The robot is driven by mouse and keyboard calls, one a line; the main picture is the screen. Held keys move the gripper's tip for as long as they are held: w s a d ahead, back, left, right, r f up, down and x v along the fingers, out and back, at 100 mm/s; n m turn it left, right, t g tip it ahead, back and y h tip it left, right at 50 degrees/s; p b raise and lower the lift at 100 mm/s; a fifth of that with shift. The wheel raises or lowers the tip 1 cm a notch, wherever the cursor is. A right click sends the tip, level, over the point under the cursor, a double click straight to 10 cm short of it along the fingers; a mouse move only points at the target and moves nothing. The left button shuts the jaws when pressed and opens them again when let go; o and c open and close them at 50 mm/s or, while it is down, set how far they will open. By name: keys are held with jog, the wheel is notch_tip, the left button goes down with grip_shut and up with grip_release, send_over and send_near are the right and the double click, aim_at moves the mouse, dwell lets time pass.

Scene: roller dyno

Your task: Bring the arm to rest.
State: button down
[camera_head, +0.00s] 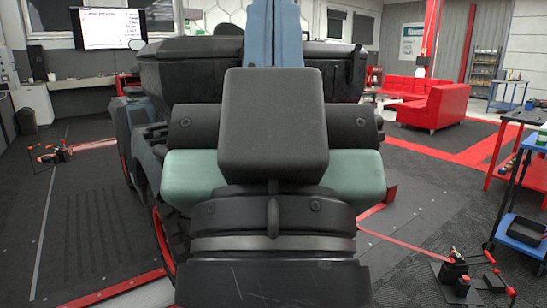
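My arm (275,122) fills the middle of the camera_head view, with dark rounded links, teal-green parts to either side and a blue-grey part rising behind. It hides much of what lies beyond it. No gripper fingers show, so I cannot tell where my gripper is or whether it holds anything.
A dark vehicle (185,75) with red wheel rims stands behind my arm. Strap-anchor stands are on the floor at right (462,280) and left (60,152). A blue cart (524,196) and red-legged bench (518,118) stand at right, a red sofa (437,105) farther back. Open floor lies left.

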notch_tip(320, 180, up, 26)
jog(key=p, duration=2.3)
jog(key=shift+p, duration=0.4)
jog(key=c, duration=1.6)
grip_release()
